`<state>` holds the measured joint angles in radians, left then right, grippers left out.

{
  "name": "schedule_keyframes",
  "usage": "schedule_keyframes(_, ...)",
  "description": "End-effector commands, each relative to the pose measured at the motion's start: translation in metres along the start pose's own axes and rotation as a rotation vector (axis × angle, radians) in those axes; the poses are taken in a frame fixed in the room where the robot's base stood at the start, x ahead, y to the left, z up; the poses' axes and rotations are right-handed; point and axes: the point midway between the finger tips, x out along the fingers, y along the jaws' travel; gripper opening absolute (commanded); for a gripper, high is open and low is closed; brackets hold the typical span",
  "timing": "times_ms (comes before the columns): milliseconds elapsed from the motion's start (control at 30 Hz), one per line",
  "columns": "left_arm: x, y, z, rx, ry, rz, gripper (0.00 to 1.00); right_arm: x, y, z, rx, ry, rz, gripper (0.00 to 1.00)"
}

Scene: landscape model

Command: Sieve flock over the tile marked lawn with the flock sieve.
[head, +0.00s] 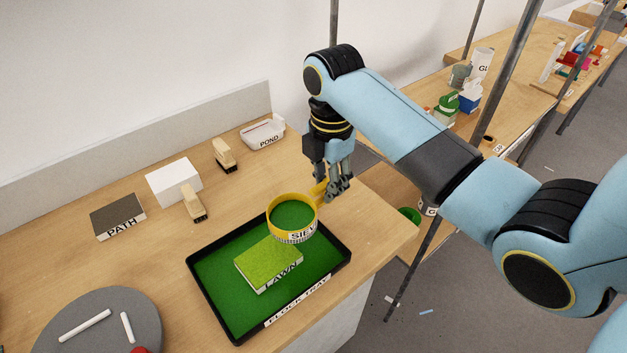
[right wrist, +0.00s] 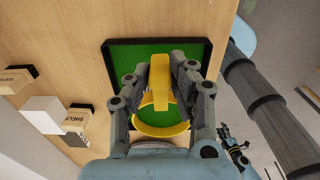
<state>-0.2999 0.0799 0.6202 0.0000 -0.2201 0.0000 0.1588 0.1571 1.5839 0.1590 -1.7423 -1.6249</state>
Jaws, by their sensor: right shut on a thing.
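The yellow flock sieve (head: 292,218) holds green flock and hangs over the back right part of the black flock tray (head: 219,319). My right gripper (head: 338,192) is shut on its handle; the sieve and handle also show between the fingers in the right wrist view (right wrist: 160,85). The lawn tile (head: 262,265) lies in the tray, its top light yellow-green, its front edge marked LAWN. The sieve is just behind and right of the tile, its rim close to the tile's far corner. Green flock covers the tray floor.
A dark PATH tile (head: 118,217) lies at the left. A round grey plate (head: 98,325) with white sticks is at the front left. The table's right edge is close to the tray.

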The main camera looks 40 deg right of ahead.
Motion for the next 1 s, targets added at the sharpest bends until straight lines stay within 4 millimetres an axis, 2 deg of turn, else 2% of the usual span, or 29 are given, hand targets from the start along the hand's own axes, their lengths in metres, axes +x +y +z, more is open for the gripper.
schedule_keyframes(267,0.0,0.0,0.0,0.0,0.0,0.0,0.4,-0.002,0.001,-0.002,0.0,0.002,0.002,0.0)
schedule_keyframes(667,0.0,0.0,0.0,0.0,0.0,0.0,0.4,-0.03,0.011,-0.022,-0.001,0.003,0.001,0.0)
schedule_keyframes(1000,0.0,0.0,0.0,0.0,0.0,0.0,0.4,-0.031,0.011,-0.022,0.0,0.002,0.0,0.0)
